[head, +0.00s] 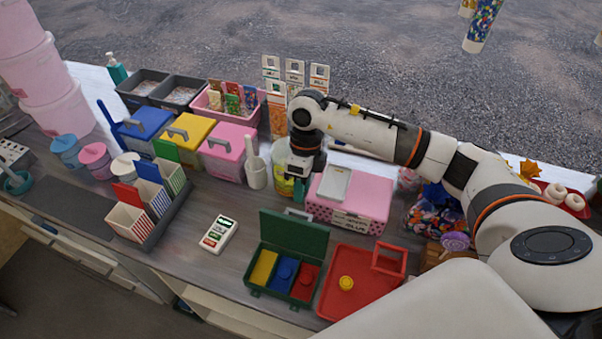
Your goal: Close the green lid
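The green lid (294,233) stands up, hinged open at the back edge of a green box (275,299) near the front of the counter. The open box shows a yellow block (264,267), a blue block (284,272) and a red block (305,281) side by side. My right gripper (299,186) points down behind the lid, apart from it, between a clear jar and the pink dotted box. Its fingertips are small and dark here, so I cannot tell whether they are open. My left gripper is out of view.
A red tray (340,301) with a yellow round piece stands right of the green box. A pink dotted box (372,193) stands behind it. A white device (219,235) lies to the left, with bare counter around it. Red striped cartons (129,222) stand farther left.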

